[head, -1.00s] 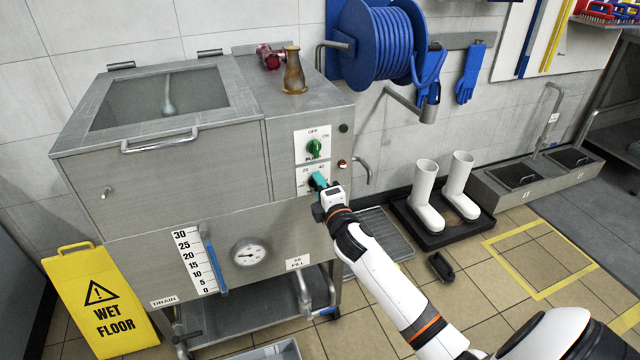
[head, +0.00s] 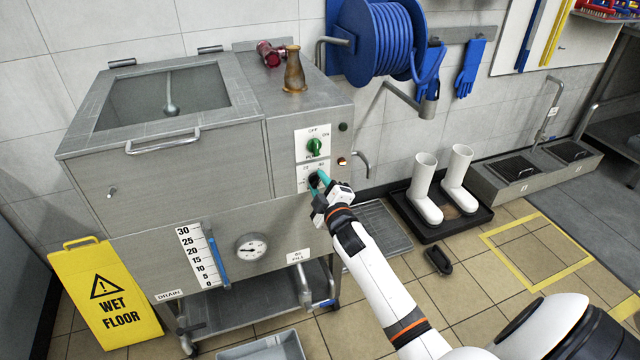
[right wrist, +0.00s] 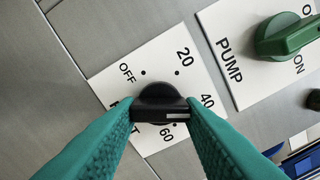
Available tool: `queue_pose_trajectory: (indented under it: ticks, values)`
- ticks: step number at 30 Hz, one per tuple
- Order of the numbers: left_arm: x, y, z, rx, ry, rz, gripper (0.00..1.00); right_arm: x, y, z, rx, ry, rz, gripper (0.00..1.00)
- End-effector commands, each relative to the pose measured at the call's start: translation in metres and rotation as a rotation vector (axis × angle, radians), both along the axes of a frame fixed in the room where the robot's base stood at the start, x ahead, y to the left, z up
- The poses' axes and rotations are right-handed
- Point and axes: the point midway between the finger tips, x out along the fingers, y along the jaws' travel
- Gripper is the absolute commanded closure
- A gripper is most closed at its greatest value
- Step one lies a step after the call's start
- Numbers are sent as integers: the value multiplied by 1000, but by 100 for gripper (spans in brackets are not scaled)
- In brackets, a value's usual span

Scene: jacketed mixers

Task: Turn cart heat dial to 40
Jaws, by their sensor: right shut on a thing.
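The cart heat dial is a black knob (right wrist: 160,98) on a white plate marked OFF, 20, 40 and 60; it also shows in the head view (head: 314,180). My right gripper (right wrist: 160,112) has its two teal fingers shut on the knob, one on each side; in the head view the gripper (head: 318,182) is at the lower plate. The knob's white line points right in the wrist view, roughly toward the 40 mark. The fingers hide part of the plate's lettering, so the exact alignment is hard to tell. My left gripper is out of view.
The green pump knob (head: 314,146) is just above the heat dial, beside a lit amber lamp (head: 341,161). A wet floor sign (head: 103,292) stands at the left, white boots (head: 425,190) at the right.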

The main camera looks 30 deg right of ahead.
Motion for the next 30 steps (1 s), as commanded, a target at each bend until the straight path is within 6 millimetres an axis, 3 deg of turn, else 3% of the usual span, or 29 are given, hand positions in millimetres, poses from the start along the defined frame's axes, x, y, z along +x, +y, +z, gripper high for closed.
queue_pose_trajectory:
  ticks: [12, 13, 17, 26, 30]
  values:
    - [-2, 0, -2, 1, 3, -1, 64, -1, 0, -3, 8, 3, -1, 88]
    - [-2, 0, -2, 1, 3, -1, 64, -1, 0, -3, 8, 3, -1, 64]
    - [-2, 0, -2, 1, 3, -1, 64, 0, 0, -2, 8, 2, -1, 44]
    - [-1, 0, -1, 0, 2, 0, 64, -2, 0, -1, 6, 0, 0, 44]
    - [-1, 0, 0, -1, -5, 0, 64, -15, 3, -1, 7, 2, 0, 44]
